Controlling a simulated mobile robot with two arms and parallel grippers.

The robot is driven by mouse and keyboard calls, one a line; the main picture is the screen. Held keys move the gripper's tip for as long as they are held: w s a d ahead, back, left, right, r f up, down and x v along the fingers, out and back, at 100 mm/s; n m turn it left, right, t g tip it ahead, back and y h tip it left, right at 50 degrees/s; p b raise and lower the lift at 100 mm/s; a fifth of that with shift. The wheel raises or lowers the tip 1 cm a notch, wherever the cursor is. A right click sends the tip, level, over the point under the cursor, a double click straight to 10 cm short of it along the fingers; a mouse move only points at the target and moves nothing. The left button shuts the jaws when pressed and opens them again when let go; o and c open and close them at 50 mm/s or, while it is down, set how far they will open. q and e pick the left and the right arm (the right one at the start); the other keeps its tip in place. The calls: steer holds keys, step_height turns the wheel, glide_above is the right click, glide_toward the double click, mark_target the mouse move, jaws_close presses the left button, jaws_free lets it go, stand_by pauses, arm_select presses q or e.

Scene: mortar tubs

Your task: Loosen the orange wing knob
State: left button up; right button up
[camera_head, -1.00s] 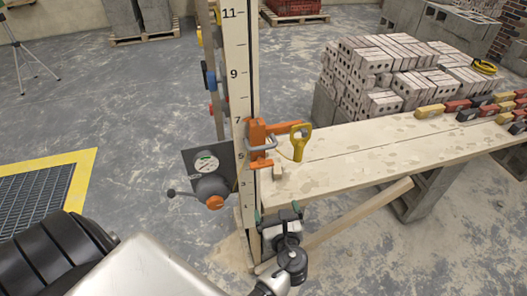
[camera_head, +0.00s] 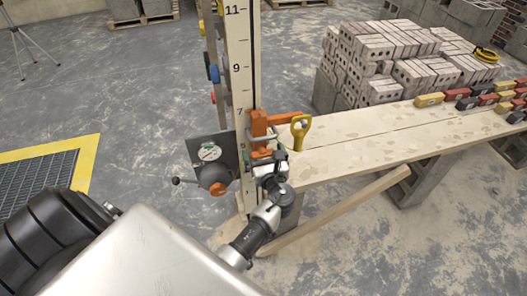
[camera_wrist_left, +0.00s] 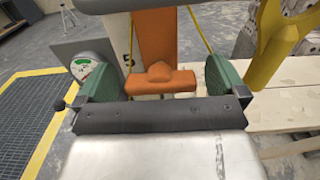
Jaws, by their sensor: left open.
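The orange wing knob (camera_wrist_left: 160,82) is a crossbar with a rounded hub. In the left wrist view it sits between the green pads of my left gripper (camera_wrist_left: 160,78), with a visible gap on each side. An orange clamp (camera_head: 258,125) is on the numbered wooden staff (camera_head: 241,60). In the head view my left gripper (camera_head: 264,157) is just below the clamp, open and holding nothing. My gripper mostly hides the wing knob there, so its depth between the pads is hard to tell. My right gripper is out of view.
A gauge box (camera_head: 205,152) with a dial, a lever and another orange knob (camera_head: 218,189) is at the left. A brick stack (camera_head: 375,65) stands behind the plank.

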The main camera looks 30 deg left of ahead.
arm_select(q)
steer(key=c, duration=0.9)
